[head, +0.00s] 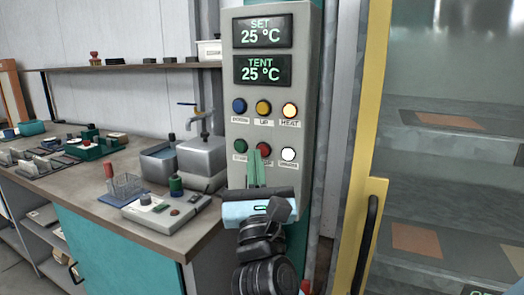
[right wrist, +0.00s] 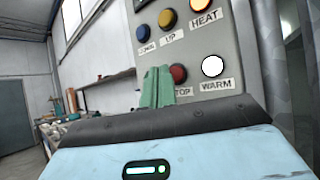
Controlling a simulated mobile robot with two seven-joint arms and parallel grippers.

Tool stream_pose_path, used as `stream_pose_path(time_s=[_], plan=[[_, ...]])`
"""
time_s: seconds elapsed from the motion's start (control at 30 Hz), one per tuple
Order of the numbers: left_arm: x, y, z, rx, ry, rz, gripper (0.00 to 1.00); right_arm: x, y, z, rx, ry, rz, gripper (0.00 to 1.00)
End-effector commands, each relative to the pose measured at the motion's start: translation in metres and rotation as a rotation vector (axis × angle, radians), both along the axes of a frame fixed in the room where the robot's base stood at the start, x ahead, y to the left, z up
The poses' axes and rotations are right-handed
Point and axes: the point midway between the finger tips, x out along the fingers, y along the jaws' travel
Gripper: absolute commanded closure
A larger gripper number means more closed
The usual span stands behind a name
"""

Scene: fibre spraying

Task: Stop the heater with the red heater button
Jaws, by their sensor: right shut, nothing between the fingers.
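The red button (head: 264,149) sits in the lower row of the grey control panel (head: 305,60), partly covered by my gripper; its label is partly hidden and ends in "TOP" in the right wrist view, where the red button (right wrist: 178,73) shows just right of the fingertips. My right gripper (head: 257,154) is shut and empty, its green fingers upright in front of the panel, between the green button (head: 241,146) and the red one. I cannot tell whether the fingertips touch the panel. The HEAT button (head: 290,110) glows warm white-orange. My left gripper is not in view.
Displays read SET 25 °C (head: 262,31) and TENT 25 °C (head: 262,69). Blue (head: 239,106), yellow (head: 263,107) and lit white (head: 288,154) buttons surround the red one. A yellow-framed glass door (head: 372,110) stands right. A cluttered workbench (head: 85,188) lies left.

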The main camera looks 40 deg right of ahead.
Motion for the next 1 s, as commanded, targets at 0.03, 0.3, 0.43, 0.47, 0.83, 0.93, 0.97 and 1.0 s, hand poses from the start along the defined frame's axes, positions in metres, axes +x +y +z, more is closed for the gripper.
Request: stream_pose_path(time_s=[0.03, 0.3, 0.43, 0.47, 0.83, 0.93, 0.97, 1.0], plan=[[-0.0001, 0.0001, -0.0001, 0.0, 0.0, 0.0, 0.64, -0.0001, 0.0, -0.0001, 0.0, 0.0, 0.0, 1.0], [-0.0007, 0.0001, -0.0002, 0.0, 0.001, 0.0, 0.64, -0.0001, 0.0002, 0.0, 0.0, 0.0, 0.0, 1.0], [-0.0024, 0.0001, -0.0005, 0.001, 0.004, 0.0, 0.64, -0.0002, 0.0002, 0.0, 0.0, 0.0, 0.0, 1.0], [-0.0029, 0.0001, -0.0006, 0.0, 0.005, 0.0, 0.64, -0.0002, 0.0002, 0.0, 0.0, 0.0, 0.0, 1.0], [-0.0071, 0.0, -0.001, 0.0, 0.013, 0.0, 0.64, -0.0002, 0.0002, 0.0, 0.0, 0.0, 0.0, 1.0], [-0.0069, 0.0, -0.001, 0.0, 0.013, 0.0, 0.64, -0.0002, 0.0002, 0.0, 0.0, 0.0, 0.0, 1.0], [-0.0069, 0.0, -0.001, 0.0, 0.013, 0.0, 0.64, -0.0002, 0.0002, 0.0, 0.0, 0.0, 0.0, 1.0], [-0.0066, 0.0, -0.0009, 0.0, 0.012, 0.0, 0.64, -0.0002, 0.0002, 0.0, 0.0, 0.0, 0.0, 1.0]])
